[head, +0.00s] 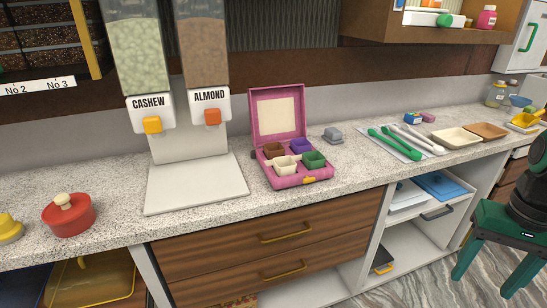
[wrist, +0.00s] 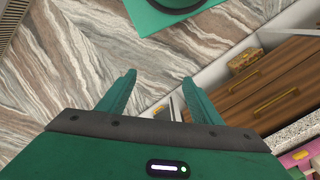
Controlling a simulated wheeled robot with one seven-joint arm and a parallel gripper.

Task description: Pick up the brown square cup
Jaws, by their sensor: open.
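The brown square cup (head: 273,150) sits in the back left compartment of an open pink box (head: 303,181) on the counter. A purple cup (head: 300,146) is to its right, a cream cup (head: 285,166) in front of it and a green cup (head: 313,159) diagonally across. My gripper (head: 482,286) is at the far right of the head view, in front of the counter and well away from the box. Its green fingers are apart and empty, and they also show in the wrist view (wrist: 158,78). The brown cup is not visible in the wrist view.
The cashew and almond dispenser (head: 190,170) stands left of the box, whose raised lid (head: 277,91) is behind the cups. A small grey object (head: 332,135) is just right of it. Green and white utensils lie farther right. The counter's front edge (head: 230,223) is clear.

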